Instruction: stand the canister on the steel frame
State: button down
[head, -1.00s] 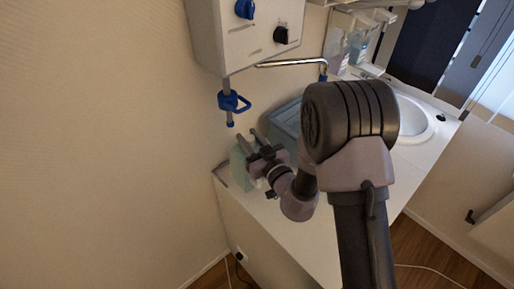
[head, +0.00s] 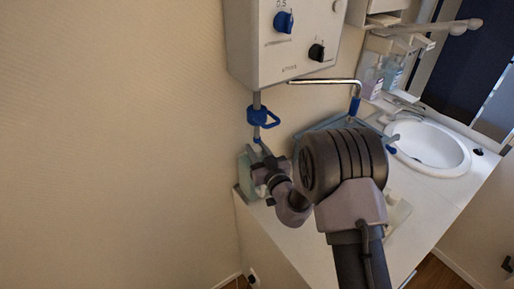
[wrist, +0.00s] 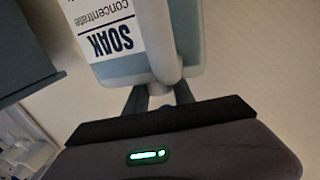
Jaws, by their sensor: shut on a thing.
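The canister (wrist: 112,38) is pale blue-white, with a white label reading "SOAK concentrate" and a loop handle. My gripper (wrist: 162,93) is shut on the canister at its handle, seen close up in the wrist view. In the head view, the pale green canister (head: 246,176) is at the counter's far left corner, by the wall, partly hidden by my gripper (head: 262,156). A thin grey edge (head: 239,196) shows low beside the canister and may be the steel frame. I cannot tell whether the canister touches it.
A white wall box with knobs (head: 290,45) hangs above, with a blue-handled fitting (head: 263,115) close over my gripper. A light-blue tray (head: 338,121) stands behind my arm. A sink (head: 430,145) is at the right of the white counter (head: 278,232).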

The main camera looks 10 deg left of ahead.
jog(key=shift+r, duration=0.1)
jog(key=c, duration=1.1)
grip_release()
jog(key=shift+o, duration=0.2)
